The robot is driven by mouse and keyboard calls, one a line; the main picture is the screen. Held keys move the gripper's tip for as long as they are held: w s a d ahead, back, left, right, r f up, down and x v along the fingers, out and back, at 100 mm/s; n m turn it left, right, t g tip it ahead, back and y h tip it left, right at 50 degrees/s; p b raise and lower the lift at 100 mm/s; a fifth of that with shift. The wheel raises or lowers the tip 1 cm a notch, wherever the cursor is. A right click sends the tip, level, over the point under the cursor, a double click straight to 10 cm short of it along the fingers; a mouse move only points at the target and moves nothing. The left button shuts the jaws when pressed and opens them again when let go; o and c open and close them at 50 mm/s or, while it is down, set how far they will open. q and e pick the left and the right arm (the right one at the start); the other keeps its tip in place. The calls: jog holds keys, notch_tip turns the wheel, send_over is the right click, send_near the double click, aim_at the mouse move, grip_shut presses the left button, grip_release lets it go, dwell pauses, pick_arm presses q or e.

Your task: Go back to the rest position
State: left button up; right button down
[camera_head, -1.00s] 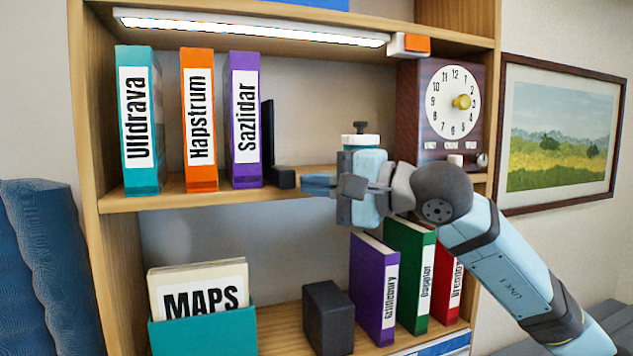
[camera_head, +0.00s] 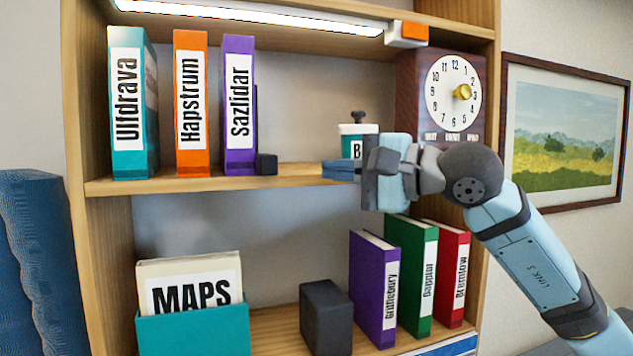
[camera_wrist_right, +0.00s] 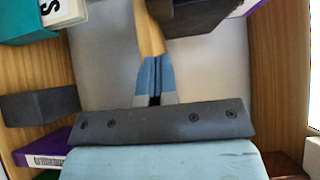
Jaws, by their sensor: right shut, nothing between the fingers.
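My right gripper (camera_head: 340,171) is in front of the middle shelf's edge, between the black bookend and the clock. Its blue fingers point left and are shut with nothing between them. In the right wrist view the fingertips (camera_wrist_right: 153,68) are together, in front of the shelf edge. My right arm comes in from the lower right and hides part of a white and teal jar (camera_head: 356,142) and the clock's lower part. My left gripper is not in view.
Teal, orange and purple binders (camera_head: 190,105) stand on the middle shelf (camera_head: 215,183) by a black bookend (camera_head: 265,164). Below are a MAPS box (camera_head: 195,330), a dark block (camera_head: 326,318) and purple, green and red binders (camera_head: 410,275). A clock (camera_head: 452,95) and a framed picture (camera_head: 562,135) are right.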

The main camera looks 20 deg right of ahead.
jog(key=b+v, duration=0.2)
jog(key=v, duration=0.7)
jog(key=w+a+f+m+t+y+p, duration=0.1)
jog(key=w+a+f+m+y+p, duration=0.2)
jog(key=f+m, duration=0.8)
jog(key=w+a+f+m+t+y+p, duration=0.1)
jog(key=w+a+f+m+y+p, duration=0.2)
jog(key=f+m, duration=0.85)
jog(key=s+d+f+m+t+h+p, duration=0.1)
jog(key=s+f+m+t+h+p, duration=0.15)
jog(key=f+m+h, duration=0.75)
jog(key=s+d+f+m+t+h+p, duration=0.1)
jog(key=s+d+f+m+h+p, duration=0.2)
jog(key=f+m, duration=1.25)
jog(key=s+a+f+m+g+h, duration=0.3)
jog(key=s+f+m+g, duration=0.4)
jog(key=s+f+m, duration=0.5)
jog(key=s+a+f, duration=0.1)
jog(key=s+f, duration=0.1)
jog(key=s, duration=0.2)
jog(key=shift+s+f, duration=0.25)
jog(key=shift+f, duration=0.15)
jog(key=shift+d, duration=0.2)
